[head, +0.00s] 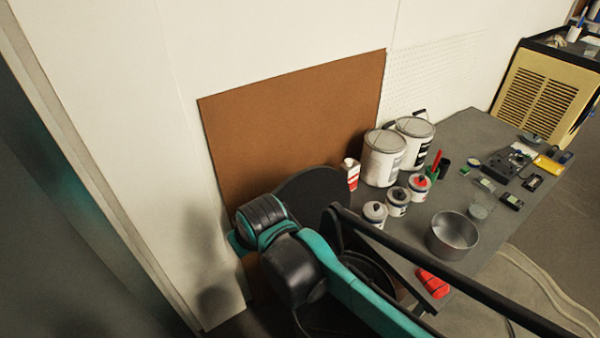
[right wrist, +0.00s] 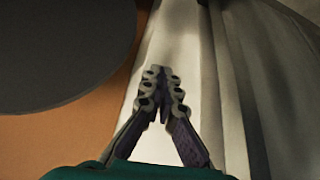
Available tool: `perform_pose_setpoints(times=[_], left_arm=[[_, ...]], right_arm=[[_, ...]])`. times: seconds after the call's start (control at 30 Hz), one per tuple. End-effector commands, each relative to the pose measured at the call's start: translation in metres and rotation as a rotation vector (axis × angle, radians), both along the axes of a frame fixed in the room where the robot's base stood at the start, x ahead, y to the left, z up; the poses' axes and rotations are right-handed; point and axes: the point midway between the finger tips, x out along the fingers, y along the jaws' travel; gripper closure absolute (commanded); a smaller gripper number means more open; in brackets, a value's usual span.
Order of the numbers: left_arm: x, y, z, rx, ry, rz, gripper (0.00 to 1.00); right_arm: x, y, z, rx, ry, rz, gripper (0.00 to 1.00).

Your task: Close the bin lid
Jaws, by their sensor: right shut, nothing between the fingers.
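The bin's dark round lid (head: 318,190) stands raised and tilted in front of the brown board, so the bin is open. The dark bin (head: 372,272) is below it, partly hidden by my teal and black arm. In the right wrist view, the lid (right wrist: 60,45) fills the upper left as a dark curved shape. My right gripper (right wrist: 160,75) is shut and empty, pointing at the pale wall, to the right of the lid edge and apart from it in the picture. In the head view its fingers are hidden behind the arm. My left gripper is not in view.
A grey table (head: 468,132) to the right holds paint cans (head: 384,160), small jars, a metal pot (head: 452,236) and small tools. A red object (head: 432,283) lies near the bin. The brown board (head: 290,120) leans on the white wall. A dark bar crosses the lower right.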

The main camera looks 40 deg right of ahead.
Motion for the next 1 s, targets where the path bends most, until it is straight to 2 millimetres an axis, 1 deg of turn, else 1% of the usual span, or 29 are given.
perform_pose_setpoints(times=[0.03,0.1,0.2,0.37,0.4,0.57,0.7,0.83,0.9,1.0], left_arm=[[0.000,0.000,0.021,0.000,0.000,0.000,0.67],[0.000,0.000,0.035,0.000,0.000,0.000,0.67],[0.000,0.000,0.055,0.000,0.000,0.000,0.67],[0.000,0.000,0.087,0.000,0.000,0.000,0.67],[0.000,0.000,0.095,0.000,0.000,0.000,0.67],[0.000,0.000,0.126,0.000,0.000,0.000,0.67],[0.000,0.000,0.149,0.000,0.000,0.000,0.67],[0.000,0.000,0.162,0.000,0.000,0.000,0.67],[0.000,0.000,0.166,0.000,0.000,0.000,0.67],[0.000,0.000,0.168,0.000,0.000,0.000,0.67]], right_arm=[[0.015,-0.011,0.026,-0.005,0.030,-0.011,1.00],[0.032,-0.025,0.042,-0.009,0.076,-0.022,1.00],[0.056,-0.047,0.062,-0.012,0.141,-0.035,1.00],[0.093,-0.087,0.083,-0.008,0.246,-0.053,1.00],[0.102,-0.097,0.086,-0.004,0.271,-0.058,1.00],[0.132,-0.143,0.093,0.015,0.372,-0.073,1.00],[0.150,-0.178,0.088,0.037,0.446,-0.083,1.00],[0.158,-0.202,0.081,0.054,0.493,-0.087,1.00],[0.160,-0.210,0.078,0.062,0.511,-0.087,1.00],[0.161,-0.216,0.073,0.067,0.524,-0.087,1.00]])
